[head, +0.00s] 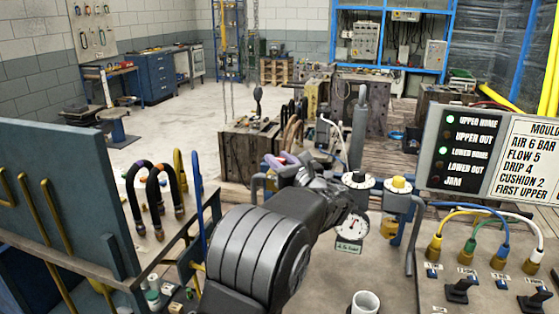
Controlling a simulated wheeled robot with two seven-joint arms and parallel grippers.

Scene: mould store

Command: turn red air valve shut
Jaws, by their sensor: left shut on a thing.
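A round white gauge (351,226) is on the line just right of my wrist. My right gripper is not in view.
A yellow-knobbed unit (398,185) sits further right on the line. A sign panel (463,151) and coloured plugs (470,246) stand at the right. A blue-grey board (62,180) and dark hoses (157,198) stand at the left. A white cup (365,302) is at the front.

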